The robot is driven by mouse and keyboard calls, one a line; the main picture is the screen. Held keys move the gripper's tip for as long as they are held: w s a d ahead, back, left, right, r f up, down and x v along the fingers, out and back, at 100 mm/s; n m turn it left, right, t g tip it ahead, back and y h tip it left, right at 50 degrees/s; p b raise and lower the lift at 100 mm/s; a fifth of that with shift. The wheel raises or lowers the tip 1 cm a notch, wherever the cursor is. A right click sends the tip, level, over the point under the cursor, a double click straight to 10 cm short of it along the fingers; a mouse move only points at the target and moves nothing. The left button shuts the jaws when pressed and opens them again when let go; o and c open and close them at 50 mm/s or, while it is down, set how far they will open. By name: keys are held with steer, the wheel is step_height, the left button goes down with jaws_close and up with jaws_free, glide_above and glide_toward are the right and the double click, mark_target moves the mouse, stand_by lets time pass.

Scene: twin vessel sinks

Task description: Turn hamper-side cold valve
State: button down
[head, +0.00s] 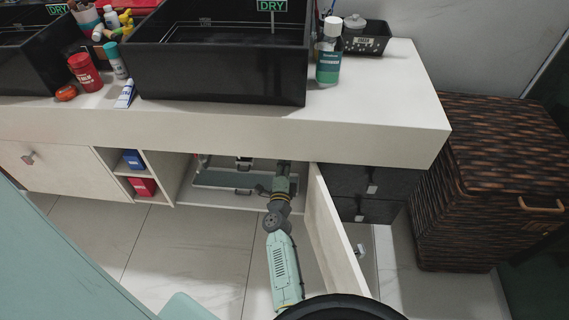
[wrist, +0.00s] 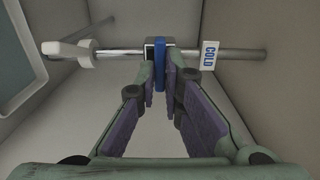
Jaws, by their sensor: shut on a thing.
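The cold valve's blue handle (wrist: 159,72) is on a metal pipe (wrist: 118,52) inside the cabinet, seen in the wrist view. A white tag (wrist: 209,55) reading COLD hangs on the pipe to its right. My gripper (wrist: 161,68) has its two fingertips on either side of the blue handle and is shut on it. In the head view my gripper (head: 284,166) reaches into the open cabinet under the sink nearer the hamper. The counter hides the valve there. The wicker hamper (head: 490,185) stands at the right.
The open cabinet door (head: 335,235) stands just right of my arm. Dark drawers (head: 365,190) are beyond it. A grey case (head: 232,182) lies on the cabinet floor. White pipe fittings (wrist: 80,50) are left of the valve. The floor left of my arm is clear.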

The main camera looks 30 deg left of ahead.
steer(key=shift+w+r, duration=0.1)
steer(key=shift+r, duration=0.1)
steer(key=c, duration=1.7)
jaws_free()
steer(key=shift+f, duration=0.15)
steer(key=v, duration=0.7)
steer(key=shift+s+d, duration=0.1)
steer(key=shift+s, duration=0.15)
